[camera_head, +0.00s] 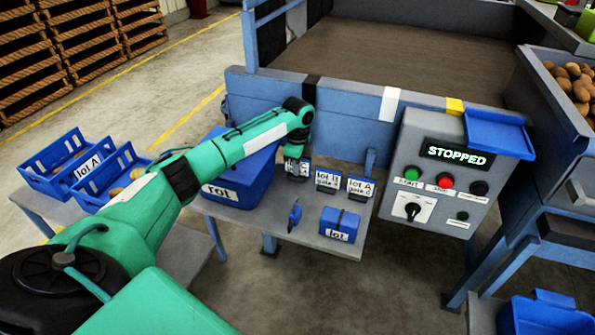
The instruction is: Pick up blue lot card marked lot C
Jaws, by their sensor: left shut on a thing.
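Several small cards with white labels stand in a row on the grey side table (265,222). The leftmost blue card (297,170) is under my left gripper (297,158), which is shut on its top. Its label is too small and partly covered to read surely. The card marked lot B (327,181) and the card marked lot A (360,188) stand just to its right. I cannot tell whether the held card still touches the table. My left arm reaches in from the lower left. My right gripper is not in view.
A large blue crate (226,193) stands left of the cards, partly behind my arm. A small blue box (340,224) and a blue hand-sized item (294,217) lie in front. The control box (440,180) showing STOPPED is to the right. Blue potato crates (45,185) stand at left.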

